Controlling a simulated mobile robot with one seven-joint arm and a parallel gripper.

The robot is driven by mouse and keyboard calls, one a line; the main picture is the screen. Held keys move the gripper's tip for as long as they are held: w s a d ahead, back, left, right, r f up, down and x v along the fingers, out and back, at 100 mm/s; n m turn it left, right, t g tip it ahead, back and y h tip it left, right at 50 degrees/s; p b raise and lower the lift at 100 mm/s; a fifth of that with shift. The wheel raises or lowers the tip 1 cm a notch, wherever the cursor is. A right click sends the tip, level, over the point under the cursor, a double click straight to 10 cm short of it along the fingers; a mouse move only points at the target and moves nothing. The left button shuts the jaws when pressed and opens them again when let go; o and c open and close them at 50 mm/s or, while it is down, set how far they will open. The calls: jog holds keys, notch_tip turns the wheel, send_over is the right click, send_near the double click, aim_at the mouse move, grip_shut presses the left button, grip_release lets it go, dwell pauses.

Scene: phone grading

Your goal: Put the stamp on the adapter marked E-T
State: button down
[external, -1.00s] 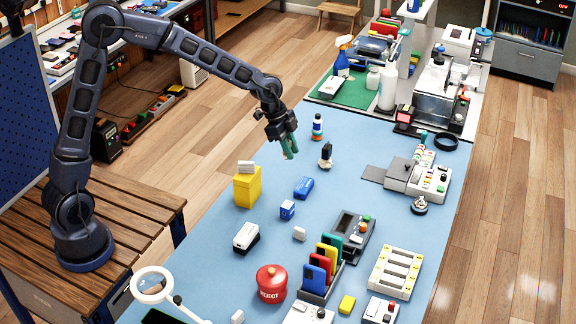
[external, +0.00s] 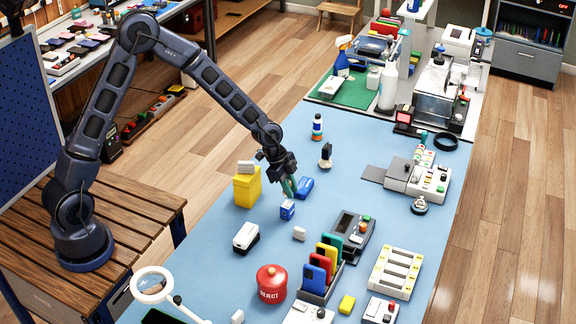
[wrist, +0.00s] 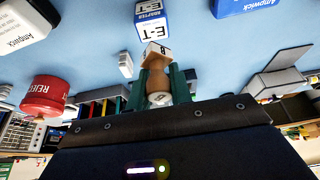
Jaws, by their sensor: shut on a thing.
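My gripper (external: 289,187) is shut on the stamp (wrist: 157,60), a brown wooden handle with a pale block marked B, held between green fingers in the wrist view. The adapter marked E-T (wrist: 153,27) is a small blue and white block just beyond the stamp in that view. In the external view the adapter (external: 287,210) lies on the blue table, just below my fingertips. The stamp looks close to the adapter; I cannot tell whether they touch. The stamp is hard to make out in the external view.
A larger blue Ampwick block (external: 304,187) lies close behind the adapter. A yellow box (external: 247,188) with a white block on top stands to the left. A white and black Ampwick block (external: 246,237) and a red REJECT pot (external: 271,283) are nearer the front.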

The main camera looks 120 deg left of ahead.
jog(key=shift+f, duration=1.95)
jog(key=shift+f, duration=0.1)
jog(key=c, duration=1.3)
grip_release()
jog(key=shift+o, duration=0.2)
jog(key=v, duration=1.2)
